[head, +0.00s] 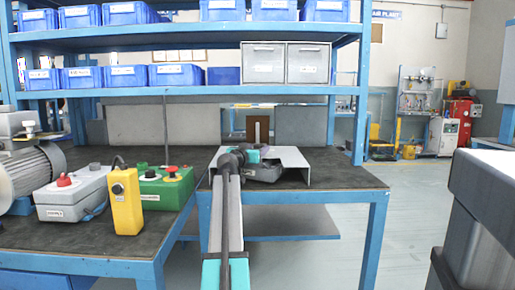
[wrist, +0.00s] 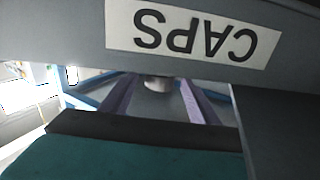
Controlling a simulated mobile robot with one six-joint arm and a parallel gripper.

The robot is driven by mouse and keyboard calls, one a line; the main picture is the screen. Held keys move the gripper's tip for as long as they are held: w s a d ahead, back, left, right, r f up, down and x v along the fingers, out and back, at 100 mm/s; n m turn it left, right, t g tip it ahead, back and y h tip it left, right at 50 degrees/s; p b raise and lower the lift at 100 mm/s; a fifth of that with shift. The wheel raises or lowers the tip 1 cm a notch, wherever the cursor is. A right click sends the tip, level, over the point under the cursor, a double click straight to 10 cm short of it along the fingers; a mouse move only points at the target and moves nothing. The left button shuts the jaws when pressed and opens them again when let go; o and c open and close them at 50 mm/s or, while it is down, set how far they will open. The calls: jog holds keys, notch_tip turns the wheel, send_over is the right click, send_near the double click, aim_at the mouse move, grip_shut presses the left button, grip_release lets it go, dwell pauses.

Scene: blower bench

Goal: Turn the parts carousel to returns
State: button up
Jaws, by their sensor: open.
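My gripper (head: 252,156) is at the far end of my outstretched arm over the rear bench, seen small in the head view. It is open. A dark grey part (head: 266,173) sits right beside and below it, under a pale folded sheet-metal cover; I take it for the parts carousel. In the wrist view a grey bin wall (wrist: 70,30) crosses the top very close to the camera, with a white label reading CAPS (wrist: 180,33), upside down. No returns label is visible. Whether my fingers touch the bin cannot be told.
The pale cover (head: 297,160) stands around the gripper area. A yellow switch box (head: 126,205), green box with red button (head: 165,188), grey control box (head: 72,195) and motor (head: 30,172) stand at left. Blue shelving (head: 200,92) overhangs the bench.

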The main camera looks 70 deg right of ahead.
jog(key=a+p, duration=0.3)
jog(key=a, duration=0.8)
jog(key=shift+w+a, duration=0.25)
jog(key=shift+w, duration=0.2)
